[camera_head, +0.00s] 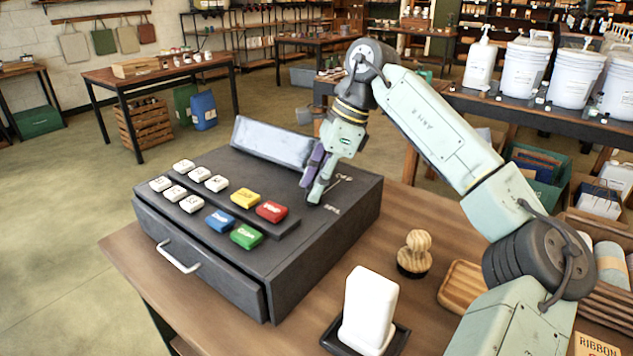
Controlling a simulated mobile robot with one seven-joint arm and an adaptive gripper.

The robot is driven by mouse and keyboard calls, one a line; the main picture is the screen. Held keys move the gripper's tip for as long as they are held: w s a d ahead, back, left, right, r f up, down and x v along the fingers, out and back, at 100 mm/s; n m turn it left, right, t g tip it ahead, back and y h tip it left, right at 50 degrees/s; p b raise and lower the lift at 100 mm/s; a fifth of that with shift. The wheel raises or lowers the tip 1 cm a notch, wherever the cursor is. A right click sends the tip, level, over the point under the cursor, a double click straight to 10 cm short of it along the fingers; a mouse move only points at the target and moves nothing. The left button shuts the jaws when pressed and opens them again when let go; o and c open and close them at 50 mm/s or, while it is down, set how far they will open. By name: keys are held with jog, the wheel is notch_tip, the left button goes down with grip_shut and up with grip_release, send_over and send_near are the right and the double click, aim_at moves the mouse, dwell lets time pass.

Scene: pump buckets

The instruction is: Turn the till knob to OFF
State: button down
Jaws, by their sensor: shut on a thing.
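The till (325,236) is a dark grey box on the wooden counter, with a tilted display screen (272,142) at its back. White, yellow, red, blue and green keys (245,198) sit on its top. My gripper (313,194) points down at the top of the till, right of the screen and behind the red key. Its fingers are shut on the till knob, which they hide almost wholly. Small pale markings (333,210) show beside the fingertips, too small to read. The knob's pointing direction cannot be seen.
The till drawer (195,263) with its silver handle faces front left. A white block (368,308) on a dark tray, a wooden stamp (414,254) and a wooden tray (464,288) stand right of the till. White pump buckets (526,70) stand on a table behind.

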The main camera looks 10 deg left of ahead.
jog(key=shift+n, duration=0.3)
jog(key=c, duration=1.3)
grip_release()
jog(key=v, duration=1.2)
jog(key=shift+f, duration=0.1)
